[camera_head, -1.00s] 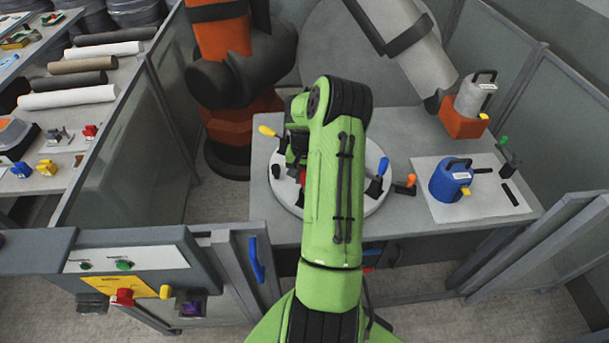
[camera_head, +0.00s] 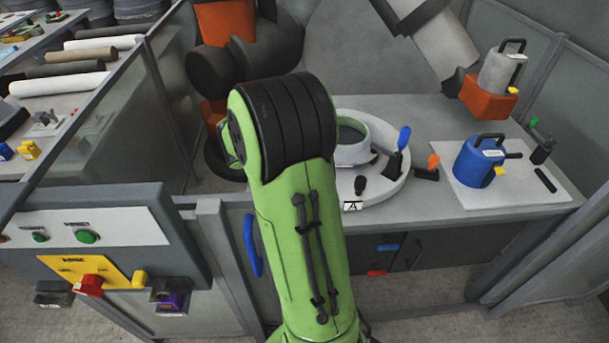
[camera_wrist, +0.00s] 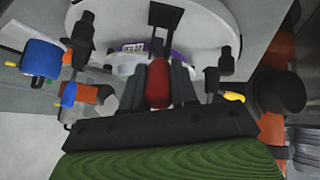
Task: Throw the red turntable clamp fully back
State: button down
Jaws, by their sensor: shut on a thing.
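The red turntable clamp handle (camera_wrist: 158,82) stands between the two fingers of my gripper (camera_wrist: 160,88) in the wrist view, and the fingers are shut on it. The clamp's black bracket (camera_wrist: 165,18) shows beyond it. The pale turntable (camera_wrist: 210,22) fills the upper part of that view. In the head view the turntable (camera_head: 393,188) shows to the right of my green arm. My gripper and the red clamp are hidden behind the arm there.
A white ring-shaped mould (camera_head: 352,150) sits on the turntable. A blue-handled clamp (camera_head: 400,148) is at its right edge, with an orange-handled one (camera_head: 430,167) beside it. A blue canister (camera_head: 480,160) stands on a white plate at right. A partition (camera_head: 100,120) is at left.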

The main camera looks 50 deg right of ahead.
jog(key=shift+a+f+h+b, duration=0.45)
jog(key=shift+h+b, duration=0.45)
jog(key=shift+b, duration=1.05)
jog(key=shift+r+b, duration=0.1)
jog(key=shift+b, duration=0.25)
jog(key=c, duration=1.2)
grip_release()
jog(key=o, duration=0.3)
jog(key=shift+o, duration=0.2)
jog(key=p+v, duration=0.3)
jog(key=v, duration=1.2)
jog(key=shift+s+a+p, duration=0.25)
jog(key=shift+a+p, duration=0.1)
